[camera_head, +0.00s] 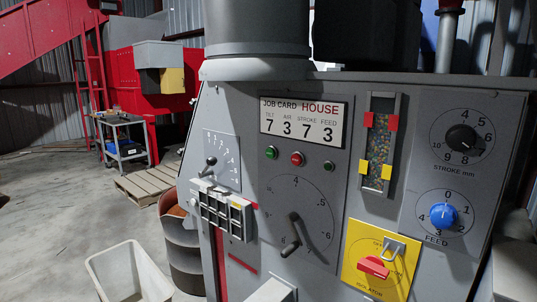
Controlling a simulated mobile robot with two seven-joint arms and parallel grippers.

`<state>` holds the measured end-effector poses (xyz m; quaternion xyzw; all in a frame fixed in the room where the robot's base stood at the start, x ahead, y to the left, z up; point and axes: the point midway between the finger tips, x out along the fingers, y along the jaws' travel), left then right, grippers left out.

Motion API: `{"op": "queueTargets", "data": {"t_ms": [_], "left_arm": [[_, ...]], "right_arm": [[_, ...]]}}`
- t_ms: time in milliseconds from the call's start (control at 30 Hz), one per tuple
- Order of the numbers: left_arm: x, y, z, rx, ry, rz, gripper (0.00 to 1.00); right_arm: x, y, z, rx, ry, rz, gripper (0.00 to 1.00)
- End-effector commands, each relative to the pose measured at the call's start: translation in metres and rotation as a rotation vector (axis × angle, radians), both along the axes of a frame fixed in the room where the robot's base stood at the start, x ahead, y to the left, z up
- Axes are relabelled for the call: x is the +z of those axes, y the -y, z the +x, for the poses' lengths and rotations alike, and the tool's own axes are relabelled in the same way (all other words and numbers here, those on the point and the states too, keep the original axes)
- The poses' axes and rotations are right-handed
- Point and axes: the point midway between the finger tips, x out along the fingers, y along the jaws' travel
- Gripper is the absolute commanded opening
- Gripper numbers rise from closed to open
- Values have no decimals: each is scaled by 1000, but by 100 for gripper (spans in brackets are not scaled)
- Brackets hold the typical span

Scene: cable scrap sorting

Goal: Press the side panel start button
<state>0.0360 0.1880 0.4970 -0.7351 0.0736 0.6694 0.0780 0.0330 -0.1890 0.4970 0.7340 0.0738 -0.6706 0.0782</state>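The grey machine (350,230) fills the middle and right of the head view. Its front panel has a row of small round buttons under the job card: a green button (271,152) at left, a red button (297,158) in the middle, and a darker green button (328,166) at right. No label for start is readable, so I cannot tell which one is the start button. The machine's left side face is seen only at a steep angle. Neither of my grippers is in view.
The panel also holds a job card (303,122), a lever dial (291,225), a black stroke knob (461,139), a blue feed knob (443,215) and a red switch (374,267). A white bin (128,272), wooden pallet (150,180) and cart (123,141) stand left. Floor at far left is clear.

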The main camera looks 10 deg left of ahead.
Motion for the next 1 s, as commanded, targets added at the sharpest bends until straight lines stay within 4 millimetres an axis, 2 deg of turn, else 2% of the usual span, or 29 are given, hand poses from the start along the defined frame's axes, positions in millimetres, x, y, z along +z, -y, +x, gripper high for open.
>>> {"op": "queueTargets", "data": {"t_ms": [33,233,1000], "left_arm": [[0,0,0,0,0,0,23],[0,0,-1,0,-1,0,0],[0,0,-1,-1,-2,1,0]], "right_arm": [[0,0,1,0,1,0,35],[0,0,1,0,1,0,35],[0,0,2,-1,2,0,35]]}}
